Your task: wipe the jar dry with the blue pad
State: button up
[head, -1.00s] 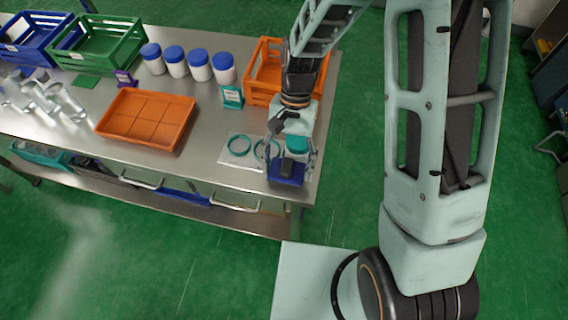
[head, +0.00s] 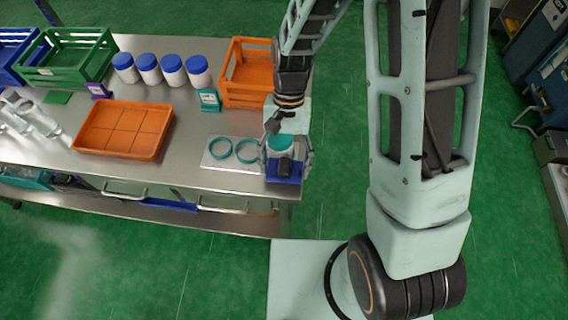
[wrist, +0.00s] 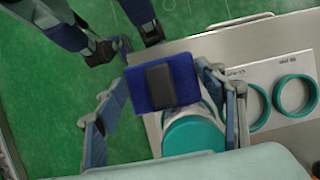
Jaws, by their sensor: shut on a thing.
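A jar with a teal top (head: 280,143) stands at the front right corner of the metal table. In the wrist view the teal top (wrist: 195,136) is close below my palm, with the pale body partly hidden. My gripper (head: 285,166) is shut on the blue pad (head: 284,177), which has a black block (head: 285,165) on it. In the wrist view the fingers flank the pad (wrist: 140,92), which lies across the jar's near side and overlaps the table edge. I cannot tell whether the pad touches the jar.
A white card (head: 215,158) with teal rings (head: 220,149) lies left of the jar. An orange crate (head: 250,75), a teal-framed sign (head: 209,100), an orange tray (head: 122,130) and several blue-lidded jars (head: 172,70) stand farther off. Open floor lies right of the table.

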aim_at(268, 166)
jog(key=shift+w+a, duration=0.2)
jog(key=shift+a, duration=0.9)
jog(key=shift+w+a, duration=0.15)
jog(key=shift+a, duration=0.95)
jog(key=shift+d, duration=0.15)
jog(key=shift+s+d, duration=0.15)
jog(key=shift+d, duration=2)
jog(key=shift+s+r+p, duration=0.65)
jog(key=shift+r+p, duration=0.05)
jog(key=shift+r, duration=0.25)
jog(key=shift+s+a+r+p, duration=0.2)
jog(key=shift+s+r+p, duration=0.95)
jog(key=shift+s+r, duration=0.35)
